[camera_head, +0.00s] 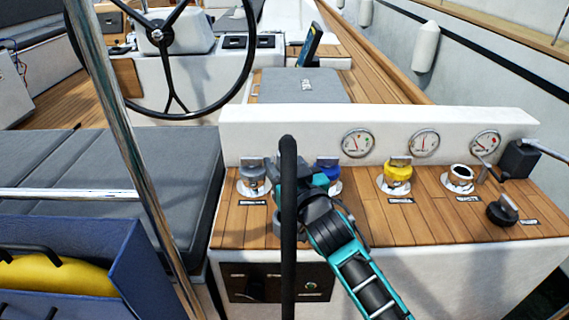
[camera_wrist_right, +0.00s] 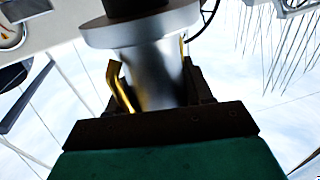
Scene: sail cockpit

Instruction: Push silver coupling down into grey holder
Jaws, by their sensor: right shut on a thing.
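My right gripper (camera_head: 280,180) is over the left part of the wooden-topped console, partly hidden behind a black upright rail. In the wrist view its fingers (camera_wrist_right: 155,88) are shut on the silver coupling (camera_wrist_right: 150,62), a smooth cylinder with a wide flange. Brass-coloured strips show beside it. A dark part sits beyond the flange; I cannot tell what it is. The coupling is not clearly visible in the head view, hidden by the gripper and rail. I cannot tell which part is the grey holder; a grey-capped fitting (camera_head: 252,176) stands just left of the gripper. My left gripper is out of view.
A blue-capped fitting (camera_head: 328,172) is close on the gripper's right, then a yellow-capped one (camera_head: 397,174) and an open silver ring (camera_head: 460,177). A black knob (camera_head: 502,210) and a dark block (camera_head: 520,158) are farther right. A white ledge (camera_head: 300,120) rises behind.

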